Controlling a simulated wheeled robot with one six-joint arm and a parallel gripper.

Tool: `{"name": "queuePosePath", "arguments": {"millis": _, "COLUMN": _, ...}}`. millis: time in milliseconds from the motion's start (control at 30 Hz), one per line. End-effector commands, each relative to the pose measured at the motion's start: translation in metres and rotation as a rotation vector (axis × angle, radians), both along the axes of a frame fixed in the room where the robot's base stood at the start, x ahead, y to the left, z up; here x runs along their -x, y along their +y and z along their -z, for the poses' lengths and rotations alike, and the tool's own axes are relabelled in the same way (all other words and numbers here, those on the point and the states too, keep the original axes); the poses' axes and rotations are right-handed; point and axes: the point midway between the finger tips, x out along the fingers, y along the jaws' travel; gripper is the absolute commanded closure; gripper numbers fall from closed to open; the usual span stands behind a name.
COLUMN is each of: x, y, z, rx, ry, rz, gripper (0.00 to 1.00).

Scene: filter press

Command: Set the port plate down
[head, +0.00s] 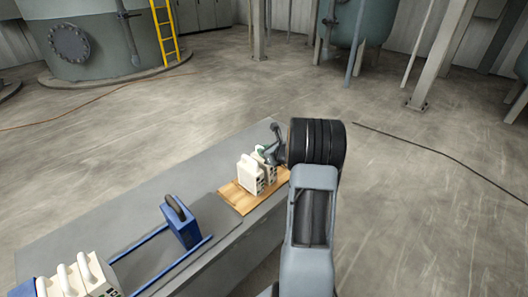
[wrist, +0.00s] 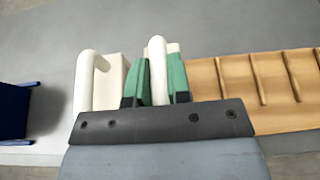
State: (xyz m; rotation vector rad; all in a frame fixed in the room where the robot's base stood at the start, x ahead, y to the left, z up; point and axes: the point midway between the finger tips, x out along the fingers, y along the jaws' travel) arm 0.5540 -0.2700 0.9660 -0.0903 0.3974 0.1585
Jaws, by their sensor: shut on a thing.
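My gripper (head: 268,151) is shut on the handle of a white plate, taken as the port plate (head: 269,168). In the wrist view, the green fingers of my gripper (wrist: 157,88) stand on either side of the white upright handle of this port plate (wrist: 157,62). The plate is upright at the slotted wooden rack (head: 238,199); I cannot tell whether its lower edge touches the wood. The rack's empty slots show at right in the wrist view (wrist: 262,85). The gripper body hides the plate's lower part.
Another white plate (head: 248,176) stands close beside the held one, left of it in the wrist view (wrist: 108,80). A blue block with a dark handle (head: 183,224) sits on blue rails (head: 190,258). Several white plates (head: 80,277) stand at the bench's near left. The grey bench top (head: 110,217) is clear behind.

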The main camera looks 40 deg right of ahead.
Motion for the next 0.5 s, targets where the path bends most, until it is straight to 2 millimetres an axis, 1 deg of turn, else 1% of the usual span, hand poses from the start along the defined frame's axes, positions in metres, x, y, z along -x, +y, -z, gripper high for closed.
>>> {"name": "queuePosePath", "arguments": {"millis": 67, "x": -0.0004, "y": -0.0002, "z": 0.0012, "rx": 0.001, "ry": -0.002, "rz": -0.001, "gripper": 1.0}}
{"name": "queuePosePath", "arguments": {"millis": 100, "x": -0.0001, "y": 0.0, "z": 0.0018, "rx": 0.0, "ry": 0.0, "rz": 0.0, "gripper": 0.8}}
{"name": "queuePosePath", "arguments": {"millis": 300, "x": -0.0001, "y": 0.0002, "z": 0.0012, "rx": 0.0, "ry": 0.0, "rz": 0.0, "gripper": 0.61}}
{"name": "queuePosePath", "arguments": {"millis": 367, "x": -0.0001, "y": 0.0002, "z": 0.0012, "rx": 0.0, "ry": 0.0, "rz": 0.0, "gripper": 0.57}}
{"name": "queuePosePath", "arguments": {"millis": 500, "x": -0.0002, "y": 0.0002, "z": 0.0011, "rx": 0.0, "ry": 0.0, "rz": 0.0, "gripper": 0.57}}
